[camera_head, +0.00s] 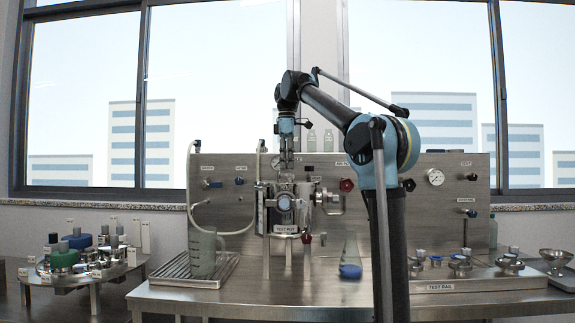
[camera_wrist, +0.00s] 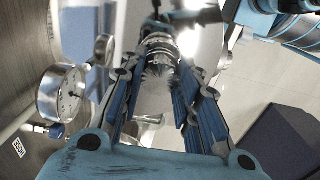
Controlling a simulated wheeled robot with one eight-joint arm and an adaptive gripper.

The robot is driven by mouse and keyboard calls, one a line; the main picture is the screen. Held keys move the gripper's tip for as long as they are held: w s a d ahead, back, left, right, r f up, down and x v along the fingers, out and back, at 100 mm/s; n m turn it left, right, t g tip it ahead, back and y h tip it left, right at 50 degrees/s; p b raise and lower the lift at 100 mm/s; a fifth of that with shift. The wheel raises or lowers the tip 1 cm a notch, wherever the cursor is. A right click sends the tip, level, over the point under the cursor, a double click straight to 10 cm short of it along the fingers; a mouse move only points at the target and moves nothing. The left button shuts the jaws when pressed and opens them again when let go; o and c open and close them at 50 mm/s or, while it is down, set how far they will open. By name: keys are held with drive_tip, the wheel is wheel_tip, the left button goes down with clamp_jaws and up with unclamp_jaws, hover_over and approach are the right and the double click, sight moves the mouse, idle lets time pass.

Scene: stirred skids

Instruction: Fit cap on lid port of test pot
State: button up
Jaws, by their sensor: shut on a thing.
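My gripper (camera_head: 287,160) points down just above the pot's top. In the wrist view my gripper (camera_wrist: 159,70) is shut on a shiny ribbed metal piece, which looks like the cap (camera_wrist: 158,45). In the head view the cap is too small to make out between the fingers. The lid port is hidden by the gripper and the fittings, so I cannot tell whether the cap touches it.
A steel panel with a pressure gauge (camera_head: 436,177) and a red knob (camera_head: 346,185) rises behind the pot. A jug (camera_head: 203,252) stands on a drain tray at left. A blue-bottomed flask (camera_head: 350,270) stands right of the pot.

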drive_tip(key=shift+f, duration=0.5)
idle(1.0)
drive_tip(key=o, duration=1.6)
drive_tip(key=shift+r, duration=0.1)
drive_tip(key=shift+r, duration=3.9)
